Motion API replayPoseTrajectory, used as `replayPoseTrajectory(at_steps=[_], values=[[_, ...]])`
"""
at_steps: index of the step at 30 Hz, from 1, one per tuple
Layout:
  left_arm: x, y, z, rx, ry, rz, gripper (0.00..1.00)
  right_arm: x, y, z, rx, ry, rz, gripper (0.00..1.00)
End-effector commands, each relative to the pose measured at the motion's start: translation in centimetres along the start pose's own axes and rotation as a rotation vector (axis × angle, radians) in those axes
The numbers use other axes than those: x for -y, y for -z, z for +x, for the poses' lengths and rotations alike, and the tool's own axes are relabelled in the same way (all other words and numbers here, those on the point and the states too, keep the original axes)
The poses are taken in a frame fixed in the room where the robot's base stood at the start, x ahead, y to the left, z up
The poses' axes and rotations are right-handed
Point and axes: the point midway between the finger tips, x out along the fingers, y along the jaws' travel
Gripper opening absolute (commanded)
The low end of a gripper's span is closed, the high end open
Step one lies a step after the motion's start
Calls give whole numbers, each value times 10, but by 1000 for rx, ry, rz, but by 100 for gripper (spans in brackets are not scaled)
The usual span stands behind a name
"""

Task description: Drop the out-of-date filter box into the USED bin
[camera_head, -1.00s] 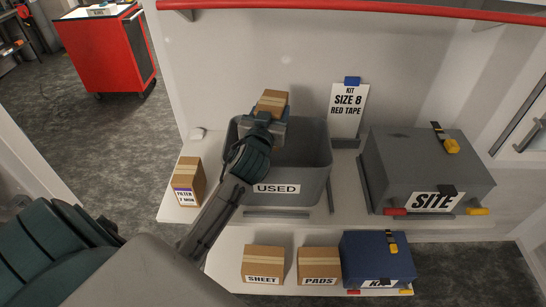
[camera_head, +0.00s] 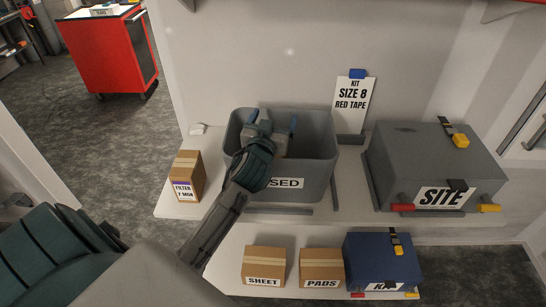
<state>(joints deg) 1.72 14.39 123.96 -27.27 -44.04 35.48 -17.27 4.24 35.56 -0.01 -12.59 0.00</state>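The grey USED bin (camera_head: 320,180) stands on the upper shelf, its label partly covered by my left arm. My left gripper (camera_head: 271,122) is inside the bin's opening, with its two fingers spread wide apart. Another cardboard box (camera_head: 187,175), labelled FILTER with a purple band, stands on the shelf left of the bin. My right gripper is not in view.
A sign reading KIT SIZE 8 RED TAPE (camera_head: 353,103) stands behind the bin's right side. The grey SITE case (camera_head: 430,160) is at right. SHEET (camera_head: 264,265) and PADS (camera_head: 321,266) boxes and a blue case (camera_head: 380,262) sit on the lower shelf.

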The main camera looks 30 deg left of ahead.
Motion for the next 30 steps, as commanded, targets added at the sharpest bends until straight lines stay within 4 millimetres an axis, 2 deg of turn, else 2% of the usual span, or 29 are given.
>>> replayPoseTrajectory(at_steps=[7, 11, 24, 30], values=[[0, -1, 0, 2, 0, 0, 84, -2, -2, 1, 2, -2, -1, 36], [0, -3, -10, 2, 0, -1, 84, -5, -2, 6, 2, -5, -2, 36], [0, -4, -91, 2, 0, -3, 84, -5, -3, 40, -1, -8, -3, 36], [0, -1, -107, 1, 0, -1, 84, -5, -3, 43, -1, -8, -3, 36]])
